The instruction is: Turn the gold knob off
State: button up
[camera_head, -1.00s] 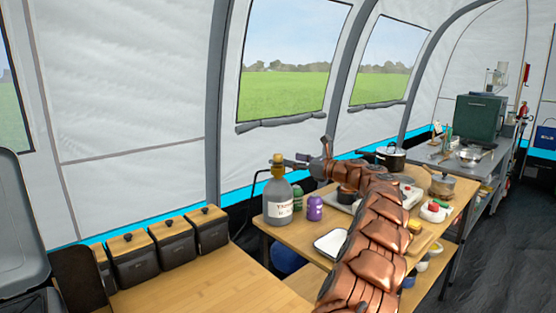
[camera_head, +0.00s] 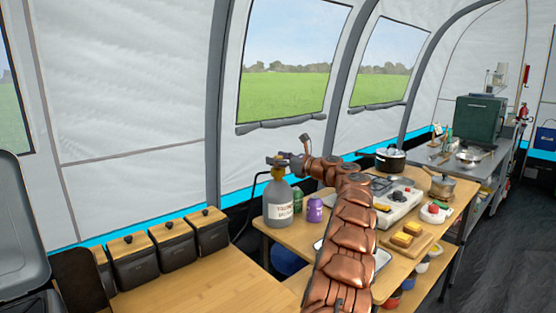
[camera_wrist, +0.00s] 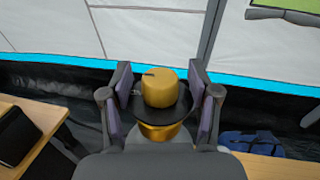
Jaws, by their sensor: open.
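The gold knob (camera_wrist: 160,87) sits on top of the grey gas bottle (camera_head: 279,203), which stands upright on the wooden table. In the wrist view the knob is a gold cylinder with a dark mark on its top, above a dark round collar. My gripper (camera_wrist: 159,85) is open, with one finger on each side of the knob. A narrow gap shows between the knob and each finger. In the head view my gripper (camera_head: 283,160) is at the top of the bottle and covers most of the knob.
A purple bottle (camera_head: 314,210) and a green can (camera_head: 297,199) stand right of the gas bottle. A stove (camera_head: 399,203), a board with yellow blocks (camera_head: 423,242) and a black pot (camera_head: 390,159) are farther right. Lidded dark boxes (camera_head: 174,243) line the bench's left side.

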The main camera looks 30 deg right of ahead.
jog(key=shift+c, duration=0.3)
grip_shut()
